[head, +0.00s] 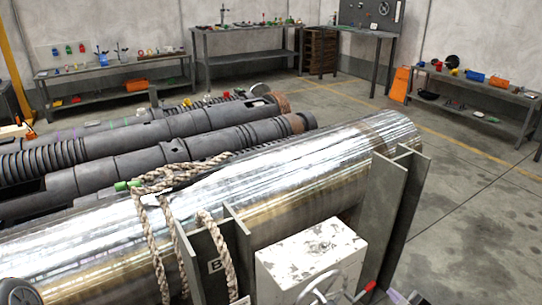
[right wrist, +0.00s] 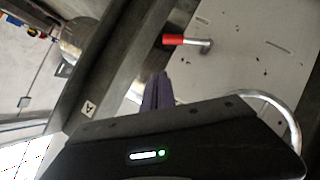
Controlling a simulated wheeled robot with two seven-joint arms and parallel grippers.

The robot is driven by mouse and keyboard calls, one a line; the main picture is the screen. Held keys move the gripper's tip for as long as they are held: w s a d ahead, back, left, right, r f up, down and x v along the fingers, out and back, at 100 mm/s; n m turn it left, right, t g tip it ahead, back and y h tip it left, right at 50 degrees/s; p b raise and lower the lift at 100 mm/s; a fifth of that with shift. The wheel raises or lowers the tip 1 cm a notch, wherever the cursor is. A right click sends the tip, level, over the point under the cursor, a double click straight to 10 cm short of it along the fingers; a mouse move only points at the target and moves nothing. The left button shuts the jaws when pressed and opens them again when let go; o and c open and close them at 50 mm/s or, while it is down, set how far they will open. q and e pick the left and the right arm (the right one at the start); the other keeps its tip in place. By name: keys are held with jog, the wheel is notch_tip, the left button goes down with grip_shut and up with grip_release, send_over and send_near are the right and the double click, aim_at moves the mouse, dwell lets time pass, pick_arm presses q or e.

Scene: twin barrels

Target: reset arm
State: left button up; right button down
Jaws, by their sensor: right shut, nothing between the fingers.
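My right gripper shows in the right wrist view (right wrist: 157,92), its dark fingers together and holding nothing. In the head view only a small dark part of what looks like my right arm shows at the bottom right edge. A red-handled lever (head: 368,287) is beside the white box (head: 310,255); it also shows in the right wrist view (right wrist: 185,41), beyond the fingertips and apart from them. A metal handwheel (head: 322,287) is in front of the box, and its curved rim is at the right of the wrist view (right wrist: 284,112). My left gripper is not visible.
A large shiny barrel (head: 300,175) lies across the middle, with rope (head: 150,235) over it and upright steel plates (head: 385,195) beside it. Dark ribbed pipes (head: 150,135) lie behind. Workbenches (head: 475,88) line the walls. The floor at right (head: 475,205) is clear.

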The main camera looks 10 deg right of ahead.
jog(key=s+a+f+m+g+y, duration=0.2)
jog(key=s+a+f+m+g, duration=0.3)
jog(key=a+m, duration=0.55)
jog(key=s+a+f+m+g+y, duration=0.2)
jog(key=s+a+m, duration=0.5)
jog(key=a, duration=0.6)
jog(key=s+a+f+m+g+y, duration=0.2)
jog(key=s+a+f+m+g, duration=0.2)
jog(key=s+a+m, duration=0.45)
jog(key=s+a+r+n+g, duration=0.1)
jog(key=s+a+r+n, duration=0.15)
jog(key=a+n, duration=0.5)
jog(key=s+a+r+n, duration=0.2)
jog(key=a+r+n, duration=0.2)
jog(key=a+n, duration=0.4)
notch_tip(320, 180, up, 17)
jog(key=p, duration=1.7)
jog(key=shift+w+n+h, duration=0.3)
jog(key=shift+n, duration=0.15)
